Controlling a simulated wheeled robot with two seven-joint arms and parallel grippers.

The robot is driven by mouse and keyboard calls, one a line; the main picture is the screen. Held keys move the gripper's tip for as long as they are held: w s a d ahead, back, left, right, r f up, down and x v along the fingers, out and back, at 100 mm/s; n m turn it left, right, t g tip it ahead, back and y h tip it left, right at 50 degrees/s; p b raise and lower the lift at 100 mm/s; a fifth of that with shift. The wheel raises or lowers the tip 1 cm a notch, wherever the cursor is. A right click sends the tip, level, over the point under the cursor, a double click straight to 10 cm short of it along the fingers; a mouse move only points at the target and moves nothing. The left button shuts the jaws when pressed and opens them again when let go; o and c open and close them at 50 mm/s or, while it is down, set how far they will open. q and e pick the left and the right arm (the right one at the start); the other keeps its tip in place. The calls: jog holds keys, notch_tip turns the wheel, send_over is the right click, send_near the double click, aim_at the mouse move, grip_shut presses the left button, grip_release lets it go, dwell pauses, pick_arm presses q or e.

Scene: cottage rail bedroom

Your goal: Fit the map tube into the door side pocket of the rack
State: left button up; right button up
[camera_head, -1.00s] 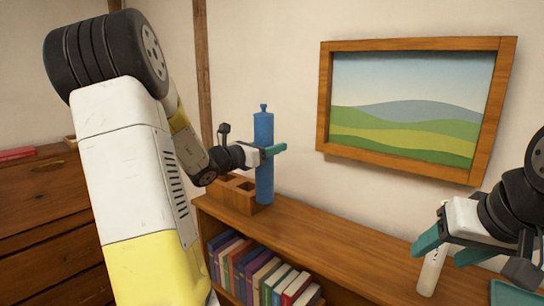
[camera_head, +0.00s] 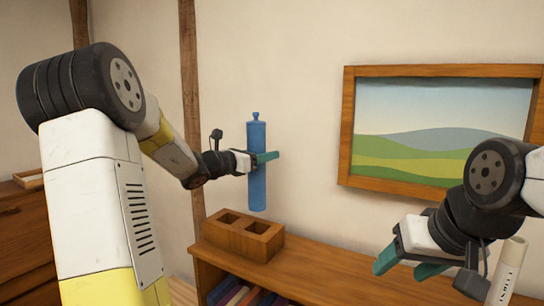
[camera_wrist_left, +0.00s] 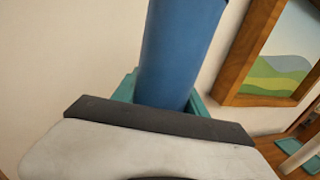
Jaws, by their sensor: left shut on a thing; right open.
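A tall blue tube (camera_head: 257,185) with a small knob on top is held upright in my left gripper (camera_head: 265,158), which is shut on its middle. In the left wrist view the blue tube (camera_wrist_left: 180,50) stands between the teal fingers. The wooden rack (camera_head: 235,244) sits on the shelf top, with two square pockets showing. The tube's lower end is in the air, just above the rack's right-hand pocket in the picture; its exact depth is unclear. My right gripper (camera_head: 405,268) is open and empty at the right, its fingers pointing down-left.
A white printed cylinder (camera_head: 508,268) stands at the right, partly behind my right arm. The wooden bookshelf (camera_head: 325,277) has clear top between rack and right gripper, with books (camera_head: 232,293) below. A framed landscape (camera_head: 415,150) hangs behind. A dresser (camera_head: 25,235) stands left.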

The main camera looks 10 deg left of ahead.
aim_at(250, 201)
pick_arm(q)
jog(key=shift+f, duration=6.9)
jog(key=o, duration=1.6)
jog(key=v, duration=0.7)
jog(key=shift+s+a, duration=0.2)
jog(key=shift+s, duration=0.2)
jog(key=shift+a, duration=0.1)
